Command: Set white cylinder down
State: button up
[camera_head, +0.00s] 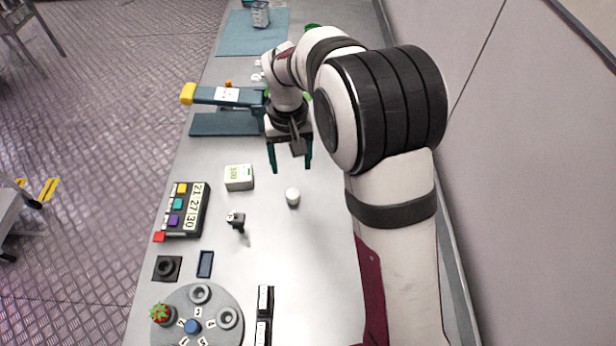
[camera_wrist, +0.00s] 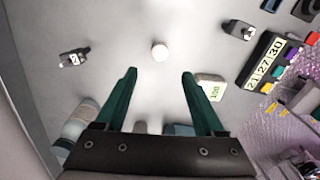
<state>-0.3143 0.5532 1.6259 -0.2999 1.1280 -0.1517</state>
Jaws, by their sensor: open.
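The white cylinder (camera_head: 292,196) stands upright on the light grey bench, apart from everything around it. In the wrist view the white cylinder (camera_wrist: 159,52) lies ahead of the fingertips, between their lines. My gripper (camera_head: 290,168) is open and empty, its green fingers pointing down just behind the cylinder in the head view. The fingers do not touch the cylinder. In the wrist view my gripper (camera_wrist: 159,73) shows both fingers spread wide, with bare bench between them.
A white-green box (camera_head: 239,177) stands left of the cylinder, and a small dark device (camera_head: 236,221) nearer the front. A panel with coloured blocks (camera_head: 183,210) lies farther left. A round grey turntable (camera_head: 172,300) is at the front. Bench around the cylinder is clear.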

jog(key=s+d+r+m, duration=0.2)
jog(key=s+d+r, duration=0.2)
jog(key=s, duration=0.5)
jog(key=s+d+r+m+y, duration=0.1)
jog(key=s+d+r+m, duration=0.1)
jog(key=s+d+r, duration=0.3)
jog(key=s, duration=0.3)
jog(key=shift+s+r+m, duration=0.2)
jog(key=shift+s+m, duration=0.2)
jog(key=shift+o, duration=0.5)
jog(key=s+d+f+m, duration=0.1)
jog(key=s+m, duration=0.1)
jog(key=s, duration=0.8)
jog(key=shift+s+f+m+y, duration=0.2)
jog(key=shift+f+m+y, duration=0.1)
jog(key=shift+y, duration=0.1)
